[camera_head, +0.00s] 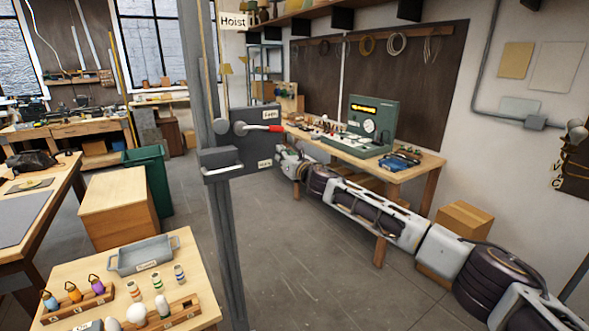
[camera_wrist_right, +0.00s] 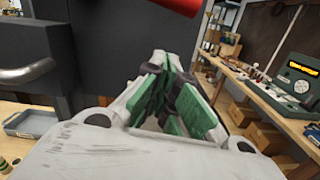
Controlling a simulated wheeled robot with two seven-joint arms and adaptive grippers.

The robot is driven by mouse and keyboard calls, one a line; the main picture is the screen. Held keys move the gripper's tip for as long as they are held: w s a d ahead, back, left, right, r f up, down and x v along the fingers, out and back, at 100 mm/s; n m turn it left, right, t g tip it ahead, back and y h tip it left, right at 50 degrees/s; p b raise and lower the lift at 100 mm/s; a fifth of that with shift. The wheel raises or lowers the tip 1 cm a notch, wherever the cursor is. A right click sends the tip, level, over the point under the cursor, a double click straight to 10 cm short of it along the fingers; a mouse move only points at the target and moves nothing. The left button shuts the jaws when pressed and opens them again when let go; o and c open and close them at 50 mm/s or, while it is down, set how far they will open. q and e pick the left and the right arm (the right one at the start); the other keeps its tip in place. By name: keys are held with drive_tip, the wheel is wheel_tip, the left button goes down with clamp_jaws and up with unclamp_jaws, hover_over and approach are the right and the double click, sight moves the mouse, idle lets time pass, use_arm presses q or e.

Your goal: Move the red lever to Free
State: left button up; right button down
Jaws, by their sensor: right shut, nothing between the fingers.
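The red lever (camera_head: 265,128) is on a dark box (camera_head: 258,150) fixed to a grey post. It points right from its pivot, nearly level. One small label (camera_head: 269,115) sits just above the handle and another (camera_head: 265,163) lower on the box; both are too small to read surely. My right gripper (camera_head: 289,164) is below the red handle, by the box's right edge. In the right wrist view its green-padded fingers (camera_wrist_right: 172,92) are together and empty, with the red handle (camera_wrist_right: 178,4) above and apart from them. My left gripper is not in view.
A "Hoist" sign (camera_head: 233,22) hangs above. A bench (camera_head: 400,176) with a green instrument (camera_head: 373,125) stands behind my right arm. A table with a grey tray (camera_head: 142,256) is at lower left. The floor between is clear.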

drive_tip(key=b+v, duration=0.1)
drive_tip(key=v, duration=0.8)
drive_tip(key=shift+d, duration=0.25)
idle(0.4)
drive_tip(key=shift+s+m, duration=0.15)
drive_tip(key=shift+m, duration=0.15)
